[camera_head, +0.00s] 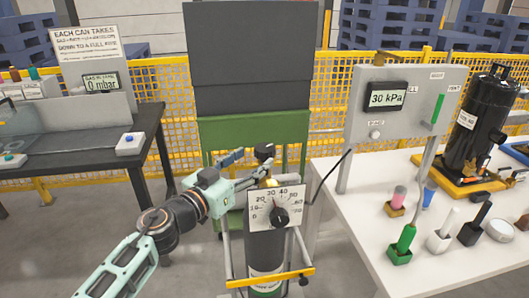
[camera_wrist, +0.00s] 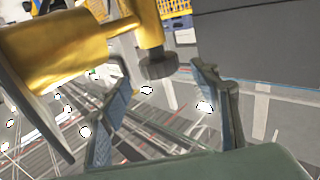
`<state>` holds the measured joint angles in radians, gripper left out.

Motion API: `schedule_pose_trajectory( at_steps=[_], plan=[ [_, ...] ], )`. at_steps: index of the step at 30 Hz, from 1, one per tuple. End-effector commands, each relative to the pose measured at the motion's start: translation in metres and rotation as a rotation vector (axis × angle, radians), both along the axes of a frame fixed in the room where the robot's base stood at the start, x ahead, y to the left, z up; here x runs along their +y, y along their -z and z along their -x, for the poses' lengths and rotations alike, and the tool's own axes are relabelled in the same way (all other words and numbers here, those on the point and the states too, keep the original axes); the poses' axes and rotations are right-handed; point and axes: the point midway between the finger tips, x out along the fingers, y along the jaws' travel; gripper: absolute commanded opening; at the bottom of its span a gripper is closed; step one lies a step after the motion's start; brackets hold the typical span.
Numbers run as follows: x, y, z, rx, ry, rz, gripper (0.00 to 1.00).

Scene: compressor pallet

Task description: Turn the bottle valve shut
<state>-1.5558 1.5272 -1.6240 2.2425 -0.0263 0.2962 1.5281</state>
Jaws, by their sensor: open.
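The gas bottle (camera_head: 265,252) stands upright in a stand with a yellow bar, in the middle of the head view. Its black valve knob (camera_head: 264,150) shows above the dial panel (camera_head: 275,208). In the wrist view, the dark knob (camera_wrist: 158,65) sits on a brass valve body (camera_wrist: 70,50). My gripper (camera_head: 255,164) is open beside the valve, reaching in from the left. In the wrist view, its two fingers (camera_wrist: 157,82) are spread to either side of the knob and do not visibly touch it. I cannot tell how deep the knob lies between them.
A white table (camera_head: 345,262) on the right holds a 30 kPa gauge panel (camera_head: 405,105), a black compressor (camera_head: 485,115) and several small tools in holders. A dark bench (camera_head: 80,150) stands at the left. A green cabinet (camera_head: 222,130) and yellow fence are behind the bottle.

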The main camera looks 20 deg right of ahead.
Motion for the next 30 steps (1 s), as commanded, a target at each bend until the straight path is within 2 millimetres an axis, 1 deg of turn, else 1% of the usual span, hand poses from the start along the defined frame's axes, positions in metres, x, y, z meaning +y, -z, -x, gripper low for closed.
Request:
schedule_pose_trajectory(
  at_steps=[1,3,6,10,16,24,26,30],
  plan=[
    [-0.01,-0.001,-0.004,0.001,0.007,-0.002,0.56],
    [-0.02,-0.001,-0.011,0.0,0.006,-0.002,0.56],
    [-0.032,-0.001,-0.019,0.002,0.005,-0.001,0.56],
    [-0.043,-0.001,-0.027,0.002,0.003,-0.001,0.56],
    [-0.051,-0.001,-0.033,0.002,0.002,-0.001,0.56],
    [-0.051,-0.001,-0.033,0.002,0.001,-0.001,0.56],
    [-0.051,-0.001,-0.033,0.002,0.001,-0.001,0.51],
    [-0.051,-0.001,-0.033,0.002,0.001,-0.001,0.36]
  ],
)
